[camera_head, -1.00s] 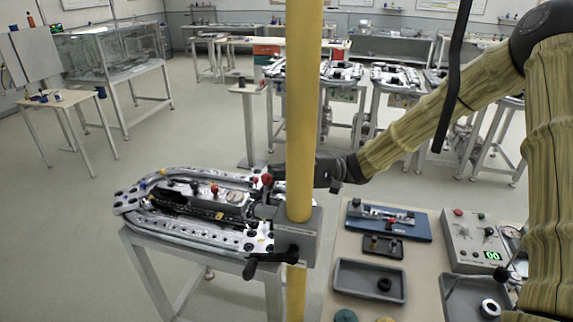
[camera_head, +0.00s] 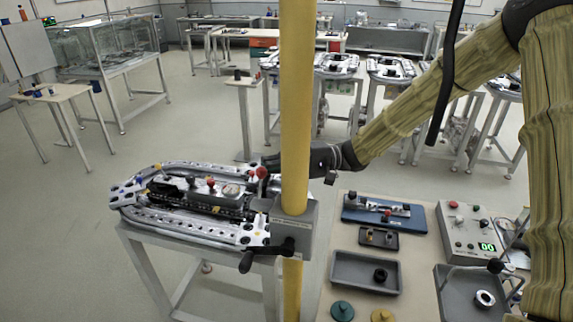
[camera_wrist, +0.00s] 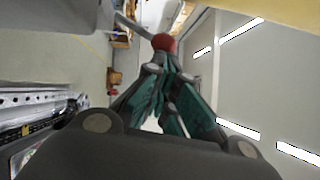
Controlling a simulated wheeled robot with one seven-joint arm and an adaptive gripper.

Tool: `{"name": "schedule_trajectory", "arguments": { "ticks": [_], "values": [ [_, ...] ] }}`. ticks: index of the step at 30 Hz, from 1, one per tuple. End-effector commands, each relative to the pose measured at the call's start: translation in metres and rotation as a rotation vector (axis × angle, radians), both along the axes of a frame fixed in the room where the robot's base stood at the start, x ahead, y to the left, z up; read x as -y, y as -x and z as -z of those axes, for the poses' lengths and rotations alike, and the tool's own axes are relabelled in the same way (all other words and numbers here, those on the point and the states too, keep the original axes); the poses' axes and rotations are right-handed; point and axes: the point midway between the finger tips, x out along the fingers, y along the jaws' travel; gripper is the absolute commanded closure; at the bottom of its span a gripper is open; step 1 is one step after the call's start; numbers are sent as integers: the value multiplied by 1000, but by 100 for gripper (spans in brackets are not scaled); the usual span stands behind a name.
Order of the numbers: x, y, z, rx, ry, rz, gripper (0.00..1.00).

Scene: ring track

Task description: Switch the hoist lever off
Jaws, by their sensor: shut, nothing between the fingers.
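A lever with a red ball knob (camera_head: 262,172) stands at the right end of the ring track (camera_head: 150,225), just left of the yellow post. No label names it as the hoist lever. My gripper (camera_head: 268,161) reaches from the right behind the post, and its dark tip shows at the knob. In the wrist view the red ball (camera_wrist: 163,42) sits right at the tips of my shut fingers (camera_wrist: 158,66), with its pale rod running to the upper left. Whether the fingers touch the ball I cannot tell. Nothing is held between them.
The yellow post (camera_head: 296,110) stands in front of my gripper and hides part of it. A black crank handle (camera_head: 262,256) sticks out at the track's near end. At right, a bench holds a grey tray (camera_head: 345,285) and a control box (camera_head: 470,232) reading 00.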

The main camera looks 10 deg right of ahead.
Motion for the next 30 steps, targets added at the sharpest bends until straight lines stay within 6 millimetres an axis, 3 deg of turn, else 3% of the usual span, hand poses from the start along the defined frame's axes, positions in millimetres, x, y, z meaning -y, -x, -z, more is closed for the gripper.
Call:
{"name": "schedule_trajectory", "arguments": {
  "ticks": [5, 22, 30],
  "values": [
    [-11, 4, -7, 14, 10, -14, 100],
    [-10, 6, -9, 13, 6, -11, 100],
    [13, 2, -6, 13, 8, -9, 100]
  ]
}}
